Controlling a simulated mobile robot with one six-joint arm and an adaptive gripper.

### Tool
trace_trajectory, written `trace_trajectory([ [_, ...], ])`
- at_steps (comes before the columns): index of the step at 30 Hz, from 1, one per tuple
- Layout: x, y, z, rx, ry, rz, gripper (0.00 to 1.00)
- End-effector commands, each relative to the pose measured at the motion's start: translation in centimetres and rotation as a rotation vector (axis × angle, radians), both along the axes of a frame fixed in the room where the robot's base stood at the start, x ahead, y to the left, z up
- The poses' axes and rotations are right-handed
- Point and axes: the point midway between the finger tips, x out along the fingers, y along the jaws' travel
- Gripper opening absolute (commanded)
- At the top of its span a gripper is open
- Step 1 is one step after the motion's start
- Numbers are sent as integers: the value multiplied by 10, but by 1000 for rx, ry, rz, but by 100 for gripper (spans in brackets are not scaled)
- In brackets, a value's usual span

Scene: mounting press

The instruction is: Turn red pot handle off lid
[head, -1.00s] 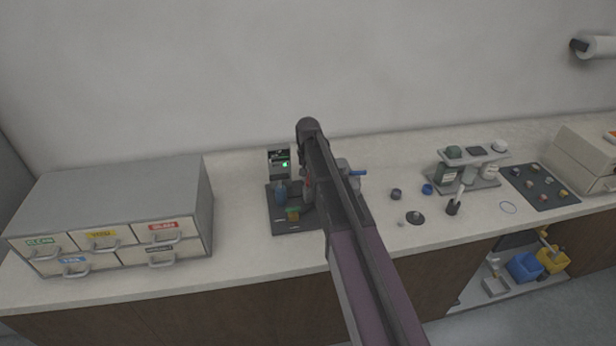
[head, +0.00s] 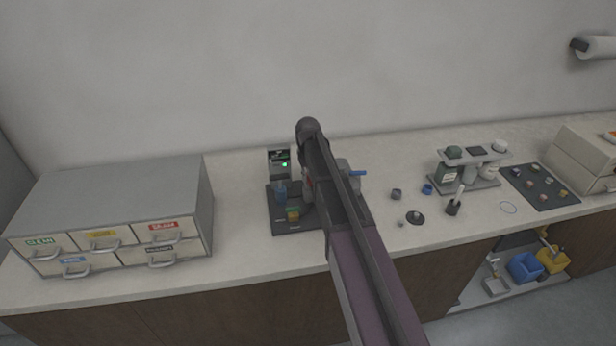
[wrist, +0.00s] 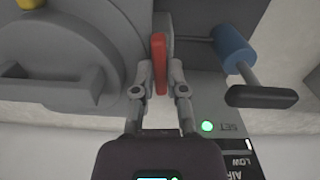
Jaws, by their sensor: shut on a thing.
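The red pot handle (wrist: 159,64) shows in the wrist view as an upright red bar on the grey press. My gripper (wrist: 160,75) has its two fingers on either side of the handle, shut on it. The grey round lid or pot part (wrist: 60,60) lies left of the handle. In the head view my arm covers most of the press, and the handle shows there only as a small red patch.
In the wrist view a blue cylinder (wrist: 233,48) and a black-gripped lever (wrist: 262,96) stand close on the right. A control box with a green light (head: 285,165) stands behind the mat. Grey drawers (head: 120,205) are at left, a small rack (head: 470,180) at right.

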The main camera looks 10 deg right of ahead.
Motion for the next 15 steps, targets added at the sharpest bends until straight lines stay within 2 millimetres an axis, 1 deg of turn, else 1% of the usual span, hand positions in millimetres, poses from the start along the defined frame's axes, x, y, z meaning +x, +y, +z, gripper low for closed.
trace_trajectory([
  [4,0,0,0,0,0,-1,0],
  [5,0,0,0,0,0,-1,26],
  [6,0,0,0,0,0,-1,38],
  [7,0,0,0,0,0,-1,47],
  [8,0,0,0,0,0,-1,51],
  [15,0,0,0,0,0,-2,51],
])
